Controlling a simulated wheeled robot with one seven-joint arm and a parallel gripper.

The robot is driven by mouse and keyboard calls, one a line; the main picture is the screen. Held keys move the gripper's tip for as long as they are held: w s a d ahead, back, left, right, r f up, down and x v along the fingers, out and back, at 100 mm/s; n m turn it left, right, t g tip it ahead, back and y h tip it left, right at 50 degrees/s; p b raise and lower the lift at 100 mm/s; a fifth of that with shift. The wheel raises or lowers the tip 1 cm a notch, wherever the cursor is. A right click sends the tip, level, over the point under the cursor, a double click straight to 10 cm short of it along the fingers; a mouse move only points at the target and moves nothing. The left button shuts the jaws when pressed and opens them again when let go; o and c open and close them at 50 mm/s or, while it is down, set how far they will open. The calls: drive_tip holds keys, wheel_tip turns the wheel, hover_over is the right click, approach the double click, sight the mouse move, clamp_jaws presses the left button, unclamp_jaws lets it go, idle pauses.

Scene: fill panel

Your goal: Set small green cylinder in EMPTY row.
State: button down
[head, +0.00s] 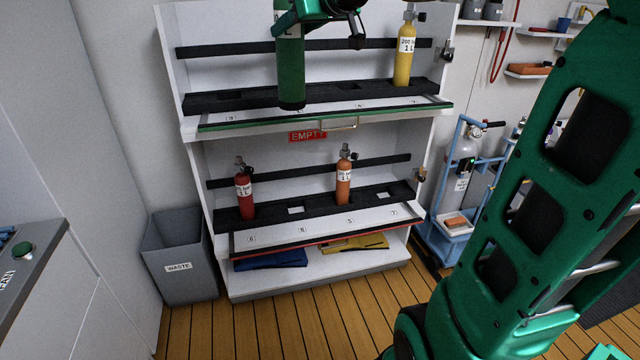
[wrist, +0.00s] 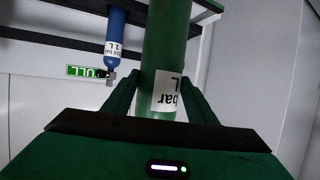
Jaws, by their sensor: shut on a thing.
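The green cylinder (head: 290,70) hangs upright in the head view, in front of the upper shelf row. My gripper (head: 310,12), at the top edge, is shut on its upper part. The wrist view also shows the green cylinder (wrist: 165,50) between my gripper's fingers (wrist: 163,85). A red EMPTY sign (head: 307,136) is above the lower row (head: 270,209). That row holds a red cylinder (head: 244,195) at left and an orange cylinder (head: 343,180) right of the middle. Bare places with white patches show between them and right of the orange one.
A yellow cylinder (head: 404,55) stands at the right of the upper row. The upper row's front ledge (head: 235,124) juts out above the lower row. A waste bin (head: 182,262) stands left. The wrist view shows a blue cylinder (wrist: 115,35) near a green sign (wrist: 86,71).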

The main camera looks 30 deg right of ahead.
drive_tip(key=shift+w+r, duration=0.1)
drive_tip(key=shift+r, duration=0.15)
drive_tip(key=shift+d, duration=0.3)
idle(0.4)
